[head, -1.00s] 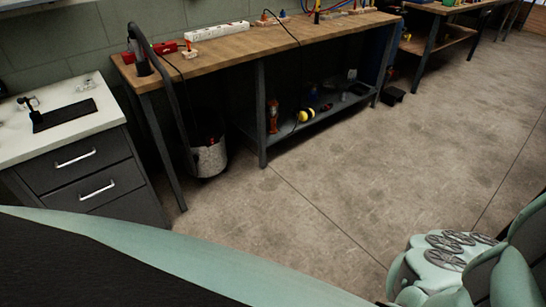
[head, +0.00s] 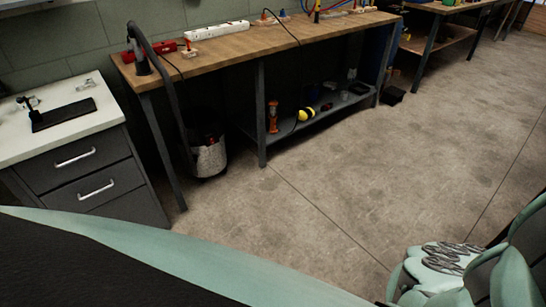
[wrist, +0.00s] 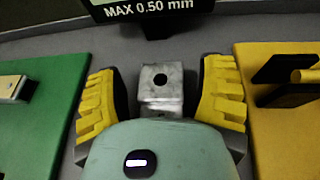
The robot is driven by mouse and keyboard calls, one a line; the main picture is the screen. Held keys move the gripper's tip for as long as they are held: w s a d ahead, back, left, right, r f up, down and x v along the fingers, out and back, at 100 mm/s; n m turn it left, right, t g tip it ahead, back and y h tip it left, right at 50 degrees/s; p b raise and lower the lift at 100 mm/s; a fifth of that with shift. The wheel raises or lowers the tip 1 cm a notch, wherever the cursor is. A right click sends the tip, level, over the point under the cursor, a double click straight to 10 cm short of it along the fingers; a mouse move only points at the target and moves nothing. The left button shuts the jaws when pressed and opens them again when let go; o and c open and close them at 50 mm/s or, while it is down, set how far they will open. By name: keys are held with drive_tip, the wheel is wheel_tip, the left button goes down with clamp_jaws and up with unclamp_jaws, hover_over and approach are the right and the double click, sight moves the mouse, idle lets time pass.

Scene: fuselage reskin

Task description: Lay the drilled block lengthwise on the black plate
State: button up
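The drilled block (wrist: 162,88) is a grey metal block with a dark round hole in its top face, in the middle of the wrist view. My gripper (wrist: 164,95) is open, with one yellow-and-black finger on each side of the block. A gap shows between the block and each finger. The block's near end is partly hidden by my wrist. A black plate (head: 63,114) lies on the white cabinet top at the left of the head view, and its middle looks bare. The gripper's fingers and the block do not show in the head view.
A green board (wrist: 40,120) and a yellow board (wrist: 280,125) flank the fingers. A dark sign reading "MAX 0.50 mm" (wrist: 150,8) stands beyond the block. A small dark fixture (head: 27,103) stands at the plate's far left. A wooden workbench (head: 225,49) runs behind open floor.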

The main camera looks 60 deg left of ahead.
drive_tip(key=shift+r, duration=0.15)
drive_tip(key=v, duration=1.1)
drive_tip(key=shift+a+b, duration=0.15)
drive_tip(key=shift+b, duration=0.15)
drive_tip(key=shift+s+a+r, duration=0.1)
drive_tip(key=shift+a+r, duration=0.05)
drive_tip(key=shift+a, duration=0.2)
